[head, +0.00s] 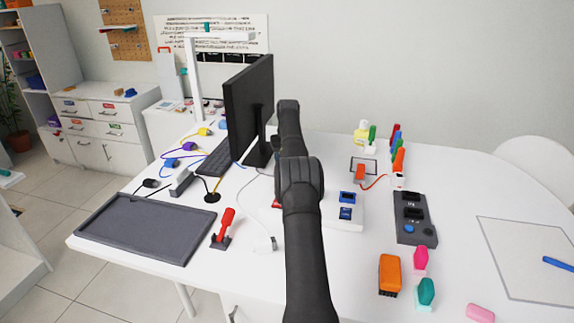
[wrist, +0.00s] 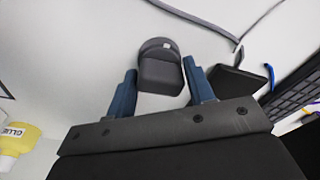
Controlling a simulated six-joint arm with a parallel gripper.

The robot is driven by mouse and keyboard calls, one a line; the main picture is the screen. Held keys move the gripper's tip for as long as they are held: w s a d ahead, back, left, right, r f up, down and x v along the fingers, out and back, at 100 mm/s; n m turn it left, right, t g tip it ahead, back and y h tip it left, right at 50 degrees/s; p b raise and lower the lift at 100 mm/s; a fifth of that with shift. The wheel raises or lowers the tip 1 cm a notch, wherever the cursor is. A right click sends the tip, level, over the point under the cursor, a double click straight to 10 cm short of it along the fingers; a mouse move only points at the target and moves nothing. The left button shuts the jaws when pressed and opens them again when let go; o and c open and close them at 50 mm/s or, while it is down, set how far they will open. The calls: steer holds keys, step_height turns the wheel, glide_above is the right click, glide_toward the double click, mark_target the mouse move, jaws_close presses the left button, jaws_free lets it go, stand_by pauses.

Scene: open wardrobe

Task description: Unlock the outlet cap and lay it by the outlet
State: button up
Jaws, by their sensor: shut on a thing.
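In the wrist view, my gripper (wrist: 160,78) has its two blue fingers on either side of a dark grey block, likely the outlet cap (wrist: 160,76). The gripper is shut on this block. A rounded dark grey piece (wrist: 158,45) shows right behind the block; I cannot tell whether the two are joined or whether this piece is the outlet. In the head view, my arm hides the fingers and the block.
A monitor (head: 248,105) and keyboard (head: 215,157) stand left of my arm. Cables (wrist: 195,16) cross the surface beyond the fingers. A dark slab (wrist: 238,80) lies right of the fingers. A black tray (head: 140,228) and red lever (head: 226,223) lie front left.

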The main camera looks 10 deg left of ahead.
steer(key=n, duration=0.7)
steer(key=shift+n+g+y, duration=0.3)
steer(key=shift+g, duration=0.1)
steer(key=o, duration=1.3)
steer(key=m, duration=0.7)
steer(key=shift+m+t, duration=0.4)
steer(key=shift+h, duration=0.4)
steer(key=shift+s+d+r, duration=0.1)
steer(key=shift+s+r, duration=0.05)
steer(key=shift+r, duration=0.95)
steer(key=shift+s+d+r, duration=0.1)
steer(key=shift+r, duration=0.95)
steer(key=shift+f, duration=0.1)
